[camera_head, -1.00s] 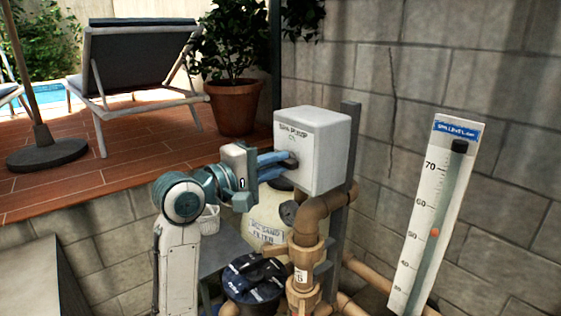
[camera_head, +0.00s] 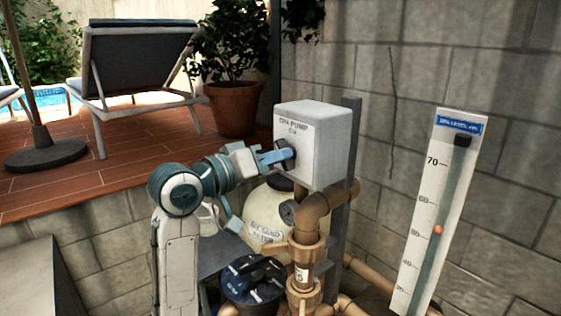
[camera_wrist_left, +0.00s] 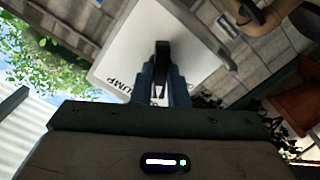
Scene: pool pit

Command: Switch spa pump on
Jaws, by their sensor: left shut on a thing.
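The spa pump box (camera_head: 316,155) is a pale grey box on a dark post, with "SPA PUMP" lettering and a smaller line below it that is too blurred to read surely. A dark rotary knob (camera_head: 287,153) sticks out of its front face. My left gripper (camera_head: 281,156) is shut on the knob, its blue fingers at the box face and its wrist rolled. In the left wrist view, the black knob (camera_wrist_left: 162,58) sits between the blue fingers, in front of the white box face (camera_wrist_left: 130,48). My right gripper is not in view.
Brown pipes (camera_head: 309,222) and a dark-lidded pump (camera_head: 252,278) stand below the box, with a cream sand filter (camera_head: 263,220) behind. A spa level gauge (camera_head: 437,215) leans at the block wall on the right. A tiled deck holds a lounger (camera_head: 140,62) and a potted plant (camera_head: 234,108).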

